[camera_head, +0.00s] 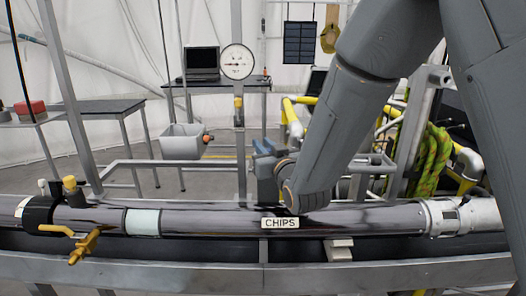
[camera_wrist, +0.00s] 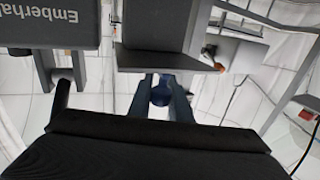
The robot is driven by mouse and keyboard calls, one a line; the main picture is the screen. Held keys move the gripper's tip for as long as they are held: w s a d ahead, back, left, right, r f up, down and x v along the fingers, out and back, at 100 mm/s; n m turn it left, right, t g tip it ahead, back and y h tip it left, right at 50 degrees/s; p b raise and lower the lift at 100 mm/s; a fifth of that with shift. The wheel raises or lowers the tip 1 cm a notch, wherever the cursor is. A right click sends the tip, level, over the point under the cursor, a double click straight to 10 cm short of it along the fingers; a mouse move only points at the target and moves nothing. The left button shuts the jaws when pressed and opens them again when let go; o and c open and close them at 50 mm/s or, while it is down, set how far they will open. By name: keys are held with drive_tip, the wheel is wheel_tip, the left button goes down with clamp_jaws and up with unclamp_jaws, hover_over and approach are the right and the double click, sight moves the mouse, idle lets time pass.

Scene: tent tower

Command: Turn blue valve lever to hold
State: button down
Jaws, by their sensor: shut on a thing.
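My gripper (camera_wrist: 161,86) shows in the wrist view with its two fingers close around a dark blue rounded piece (camera_wrist: 160,97), which I take to be the blue valve lever. In the head view, my gripper (camera_head: 266,168) is just above and behind the dark pipe (camera_head: 200,219), near the "CHIPS" label (camera_head: 280,223).
Yellow valve handles (camera_head: 88,243) stick out at the pipe's left end. A round gauge (camera_head: 237,62) stands on a post behind the pipe. A grey bin (camera_head: 183,142) and a metal rail lie behind. A green hose (camera_head: 432,160) hangs at right. A grey beam (camera_head: 150,268) runs in front.

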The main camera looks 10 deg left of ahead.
drive_tip(key=shift+d+n+y, duration=0.1)
drive_tip(key=shift+n+y, duration=0.2)
drive_tip(key=shift+y, duration=0.1)
drive_tip(key=c, duration=1.6)
unclamp_jaws()
drive_tip(key=shift+c, duration=0.2)
drive_tip(key=b+v, duration=0.2)
drive_tip(key=v, duration=0.5)
drive_tip(key=shift+s+d+r, duration=0.15)
drive_tip(key=shift+s+d, duration=0.1)
drive_tip(key=shift+d, duration=0.05)
